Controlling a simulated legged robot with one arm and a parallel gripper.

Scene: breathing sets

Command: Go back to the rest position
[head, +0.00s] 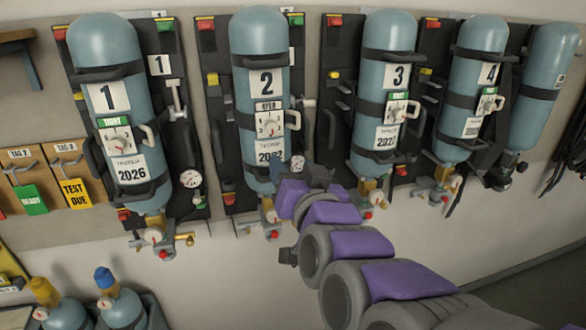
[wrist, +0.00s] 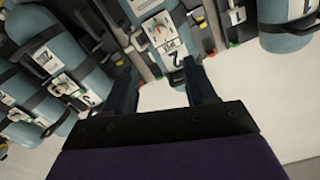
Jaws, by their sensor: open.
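My gripper (wrist: 163,92) shows in the wrist view with its two dark fingers apart and nothing between them. In the head view my purple and grey arm reaches up from the lower right, and my gripper (head: 290,172) is in front of the lower part of cylinder 2 (head: 258,100). Cylinder 2 also shows upside down beyond the fingers in the wrist view (wrist: 160,38). I cannot tell whether a finger touches it.
Cylinder 1 (head: 105,70) hangs to the left; cylinder 3 (head: 385,75) and cylinder 4 (head: 480,55) hang to the right. Valves and gauges jut out below them. A READY tag (head: 31,199) and a TEST DUE tag (head: 75,193) hang at left. Small cylinders (head: 120,308) stand lower left.

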